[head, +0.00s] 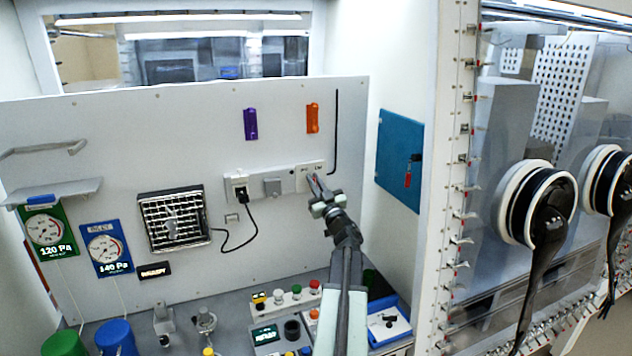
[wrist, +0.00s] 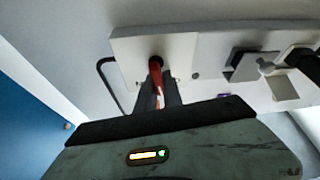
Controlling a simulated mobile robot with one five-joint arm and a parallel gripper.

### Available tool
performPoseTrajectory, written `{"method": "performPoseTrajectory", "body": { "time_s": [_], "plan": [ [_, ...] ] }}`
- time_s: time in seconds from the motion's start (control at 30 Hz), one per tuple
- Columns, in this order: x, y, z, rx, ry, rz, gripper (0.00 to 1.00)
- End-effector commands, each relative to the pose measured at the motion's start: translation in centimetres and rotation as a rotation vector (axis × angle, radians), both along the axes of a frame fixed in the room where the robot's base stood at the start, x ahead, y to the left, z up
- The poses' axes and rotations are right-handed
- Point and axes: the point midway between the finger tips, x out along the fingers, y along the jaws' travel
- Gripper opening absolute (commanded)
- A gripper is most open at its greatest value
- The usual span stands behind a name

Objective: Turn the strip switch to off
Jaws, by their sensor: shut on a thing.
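The pale strip (head: 289,183) is fixed to the white wall panel, with a white switch plate (head: 316,166) at its right end. My gripper (head: 315,185) reaches up to this plate from below. In the wrist view the plate (wrist: 185,48) shows turned about, with a red lever (wrist: 155,72) standing out from a dark round hole in it. My gripper's dark fingers (wrist: 158,92) are shut on the red lever. Marks on the plate are too small to read, and the fingers hide part of the lever.
A socket with a black plug (head: 240,186) and a grey box (head: 272,187) sit left along the strip. A blue panel (head: 400,160) is on the right wall. Buttons and a blue tray (head: 403,325) lie below.

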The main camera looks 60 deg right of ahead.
Motion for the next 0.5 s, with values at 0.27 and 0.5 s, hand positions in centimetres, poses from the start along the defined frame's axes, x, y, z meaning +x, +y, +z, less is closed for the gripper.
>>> {"method": "performPoseTrajectory", "body": {
  "time_s": [0.27, 0.5],
  "plan": [
    [0.04, 0.12, -0.09, -0.152, 0.115, -0.002, 0.00],
    [0.13, 0.27, -0.21, -0.248, 0.186, -0.002, 0.00]
  ]
}}
